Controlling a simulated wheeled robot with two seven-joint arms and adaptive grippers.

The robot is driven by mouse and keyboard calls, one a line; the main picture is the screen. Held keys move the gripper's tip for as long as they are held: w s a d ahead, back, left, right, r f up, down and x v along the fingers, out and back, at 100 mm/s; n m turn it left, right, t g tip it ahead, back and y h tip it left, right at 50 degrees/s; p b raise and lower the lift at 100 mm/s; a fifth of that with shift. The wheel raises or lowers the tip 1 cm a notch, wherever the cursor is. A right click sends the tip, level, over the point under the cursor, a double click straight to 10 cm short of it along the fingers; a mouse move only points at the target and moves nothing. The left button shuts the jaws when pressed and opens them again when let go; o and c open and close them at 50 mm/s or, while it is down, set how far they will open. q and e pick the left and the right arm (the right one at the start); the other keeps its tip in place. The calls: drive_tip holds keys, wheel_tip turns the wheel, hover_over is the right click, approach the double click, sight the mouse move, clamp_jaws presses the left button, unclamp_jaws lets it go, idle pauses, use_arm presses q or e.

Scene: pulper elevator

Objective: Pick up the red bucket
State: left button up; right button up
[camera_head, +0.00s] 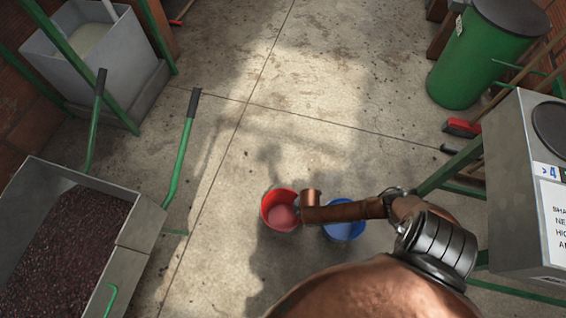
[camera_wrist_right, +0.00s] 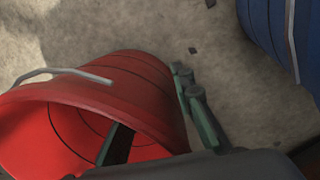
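The red bucket (camera_head: 269,213) stands on the concrete floor in the middle of the head view, its mouth facing up. It also fills the left of the right wrist view (camera_wrist_right: 150,90), with its wire handle lying across it. My right arm reaches over its right rim, and the arm hides the gripper in the head view. In the right wrist view my right gripper (camera_wrist_right: 158,118) has one green finger inside the bucket and the other outside its wall. The fingers are well apart with the wall between them. Whether they touch it is unclear. My left gripper is not in view.
A blue bucket (camera_head: 343,231) stands close to the right, partly under my arm. A wheelbarrow of dark red cherries (camera_head: 150,215) is at left. A grey machine (camera_head: 515,190) and a green barrel (camera_head: 465,70) are at right. The floor behind the buckets is clear.

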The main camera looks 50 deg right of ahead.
drive_tip(key=shift+r, duration=0.1)
clamp_jaws()
idle(0.7)
